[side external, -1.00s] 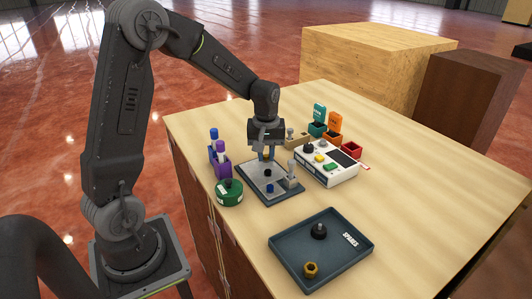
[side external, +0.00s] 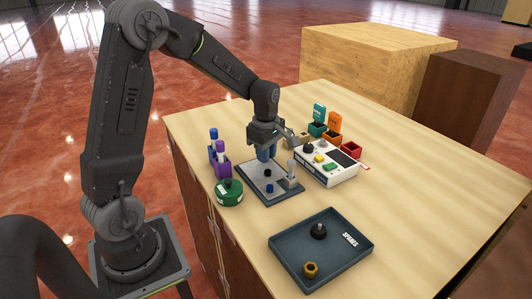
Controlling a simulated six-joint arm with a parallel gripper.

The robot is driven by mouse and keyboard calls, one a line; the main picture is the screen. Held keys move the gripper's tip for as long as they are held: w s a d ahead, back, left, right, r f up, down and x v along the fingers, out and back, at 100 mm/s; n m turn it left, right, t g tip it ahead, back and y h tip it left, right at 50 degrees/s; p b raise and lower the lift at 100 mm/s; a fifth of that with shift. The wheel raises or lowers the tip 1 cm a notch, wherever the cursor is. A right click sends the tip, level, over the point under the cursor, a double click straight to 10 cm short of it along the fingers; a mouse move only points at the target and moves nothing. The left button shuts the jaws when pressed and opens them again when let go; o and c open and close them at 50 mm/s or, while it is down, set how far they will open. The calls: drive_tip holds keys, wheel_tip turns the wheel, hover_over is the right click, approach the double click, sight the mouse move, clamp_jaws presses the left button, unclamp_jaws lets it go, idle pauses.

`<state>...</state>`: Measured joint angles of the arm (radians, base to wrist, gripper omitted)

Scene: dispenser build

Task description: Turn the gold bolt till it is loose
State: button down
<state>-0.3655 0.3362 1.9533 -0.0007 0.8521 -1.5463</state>
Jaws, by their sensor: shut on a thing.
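My gripper (side external: 266,156) points down over the back part of a grey plate on a dark base (side external: 256,187). Its jaws are shut at the plate, and the fingers hide what is between them. I take it to be the gold bolt, since no gold bolt shows on the bare part of the plate. A black knob (side external: 268,174) and a blue knob (side external: 270,188) stand on the plate in front of the gripper. A grey upright piece (side external: 291,176) stands at the plate's right edge.
A dark spares tray (side external: 345,262) at the front holds a black knob (side external: 319,231) and a gold hex part (side external: 311,269). A green round container (side external: 229,193) and purple holder (side external: 220,168) stand left. A white control box (side external: 327,166) and teal, orange and red boxes stand right.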

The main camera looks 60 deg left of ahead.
drive_tip(key=shift+n, duration=0.6)
drive_tip(key=shift+a, duration=0.1)
drive_tip(key=c, duration=1.1)
unclamp_jaws()
drive_tip(key=shift+o, duration=0.2)
drive_tip(key=shift+r, duration=0.15)
wheel_tip(320, 180, up, 14)
drive_tip(key=shift+f, duration=0.2)
